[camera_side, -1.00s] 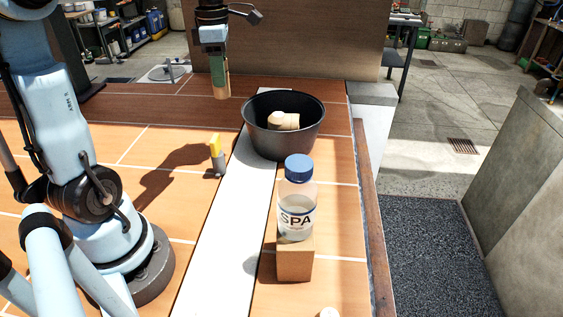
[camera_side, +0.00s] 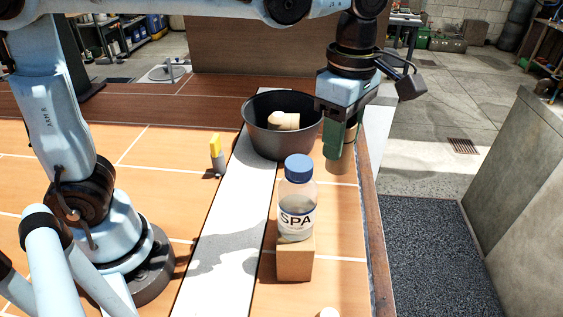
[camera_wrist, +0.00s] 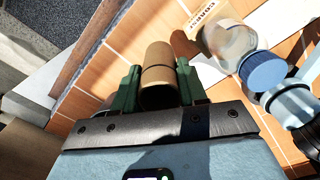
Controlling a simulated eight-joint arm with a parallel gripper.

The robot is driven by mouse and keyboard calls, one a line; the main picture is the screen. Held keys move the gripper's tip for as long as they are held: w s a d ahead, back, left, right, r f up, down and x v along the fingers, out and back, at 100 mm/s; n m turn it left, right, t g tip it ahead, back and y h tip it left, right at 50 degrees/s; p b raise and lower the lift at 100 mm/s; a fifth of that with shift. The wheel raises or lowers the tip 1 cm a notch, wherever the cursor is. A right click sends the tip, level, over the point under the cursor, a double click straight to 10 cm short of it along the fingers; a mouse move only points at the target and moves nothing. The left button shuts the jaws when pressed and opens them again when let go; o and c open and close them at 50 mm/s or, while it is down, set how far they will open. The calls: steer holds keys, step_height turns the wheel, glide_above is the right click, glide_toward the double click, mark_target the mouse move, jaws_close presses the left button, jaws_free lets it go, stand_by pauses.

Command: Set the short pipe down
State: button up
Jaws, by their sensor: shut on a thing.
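The short pipe (camera_side: 341,158) is a brown tube held upright between the green fingers of my gripper (camera_side: 341,140). It is at the right of the table, right of the black bucket and behind the bottle. In the wrist view the pipe (camera_wrist: 158,75) sits between both fingers of my gripper (camera_wrist: 158,88), touched on each side. My gripper is shut on it. The side view does not clearly show whether its lower end touches the table or hangs just above it.
A black bucket (camera_side: 281,146) holds a pale wooden piece (camera_side: 284,120). A clear bottle with a blue cap (camera_side: 297,208) stands on a wooden block (camera_side: 295,262). A yellow and grey object (camera_side: 217,156) stands left of the white strip (camera_side: 225,235). The table's right edge (camera_side: 372,215) is close.

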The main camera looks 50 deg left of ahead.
mark_target(341, 173)
steer(key=f, duration=0.1)
steer(key=d+f, duration=0.1)
steer(key=f, duration=0.2)
steer(key=shift+s+d+f, duration=0.35)
steer(key=shift+s, duration=0.05)
steer(key=shift+w+a+f, duration=0.15)
steer(key=shift+f, duration=0.1)
steer(key=shift+w+a+f, duration=1.25)
steer(key=shift+a+f, duration=0.15)
steer(key=shift+f, duration=0.4)
steer(key=shift+w+a+f, duration=1.2)
steer(key=shift+a+f, duration=0.2)
steer(key=shift+f, duration=0.4)
steer(key=shift+w+a+f, duration=1.25)
steer(key=shift+a+f, duration=0.15)
steer(key=shift+f, duration=0.4)
steer(key=o, duration=1.1)
steer(key=shift+f, duration=0.15)
